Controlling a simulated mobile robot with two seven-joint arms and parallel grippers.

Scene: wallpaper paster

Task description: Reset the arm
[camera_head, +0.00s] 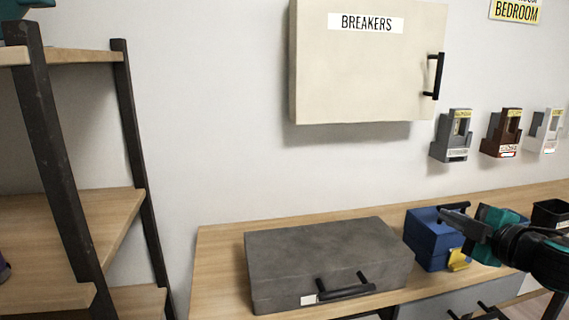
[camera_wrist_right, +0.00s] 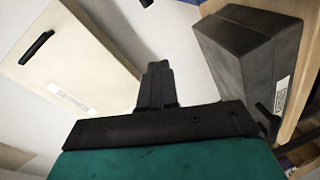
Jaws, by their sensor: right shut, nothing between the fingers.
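My right gripper (camera_head: 457,217) comes in from the right in the head view, with black fingers and a teal body. It is shut and empty, in front of a blue box (camera_head: 425,240) at the right part of the wooden table. In the right wrist view its closed fingers (camera_wrist_right: 157,85) point up the picture, with the wall beyond. My left gripper is not in view.
A grey case (camera_head: 325,258) with a black handle lies on the wooden table (camera_head: 215,262). A beige BREAKERS cabinet (camera_head: 365,75) and several small holders (camera_head: 452,135) hang on the wall. A wooden shelf (camera_head: 70,220) stands at left. A yellow tag (camera_head: 458,260) is by the blue box.

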